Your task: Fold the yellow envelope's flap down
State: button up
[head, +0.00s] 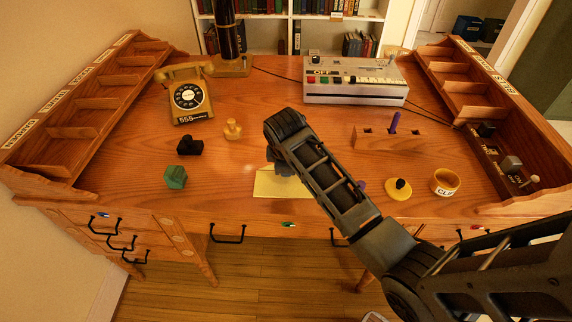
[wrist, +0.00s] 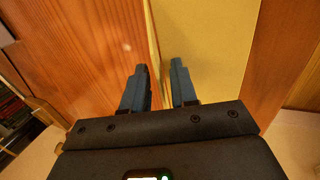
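The yellow envelope (head: 272,186) lies near the desk's front edge, and my arm hides part of it in the head view. In the wrist view the envelope (wrist: 212,45) fills the upper right. A thin, paler strip runs along its left side, towards the gap between my fingers; it looks like the flap seen nearly edge-on, but I cannot tell its exact angle. My gripper (wrist: 160,72) is open, with a gap between its two dark blue fingertips, over this left side of the envelope. I cannot tell if the fingers touch the paper. In the head view my arm mostly hides the gripper.
A green block (head: 175,177), a black object (head: 190,146) and a wooden peg figure (head: 233,130) stand left of the envelope. A telephone (head: 189,95) and a console (head: 355,82) stand behind.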

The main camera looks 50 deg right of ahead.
jog(key=shift+r, duration=0.1)
jog(key=v, duration=0.7)
jog(key=shift+r, duration=0.3)
jog(key=shift+a, duration=0.2)
